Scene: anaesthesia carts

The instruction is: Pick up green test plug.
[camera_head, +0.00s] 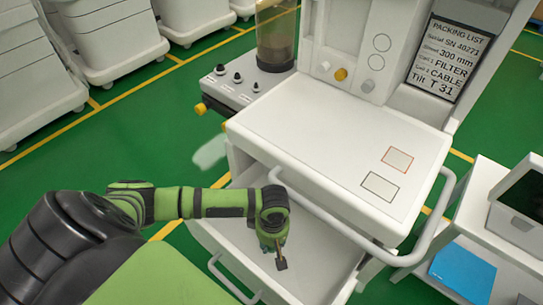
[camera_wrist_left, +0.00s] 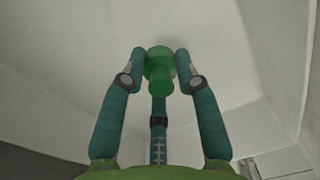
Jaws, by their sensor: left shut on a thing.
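The green test plug (camera_wrist_left: 160,75) shows in the left wrist view as a round green piece with a wider head and a narrower stem. My left gripper (camera_wrist_left: 161,62) has its teal fingers closed around the plug, and the plug sits between the fingertips. In the head view my left gripper (camera_head: 278,257) points down over the open drawer (camera_head: 318,262) of the white cart. The plug cannot be made out in the head view, as the gripper hides it. My right gripper is not in view.
The white cart top (camera_head: 310,150) with two outlined squares overhangs the drawer, and a rail (camera_head: 330,222) runs along its front. A packing list screen (camera_head: 447,58) stands at the back. A side cart with a blue folder (camera_head: 462,271) is at right.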

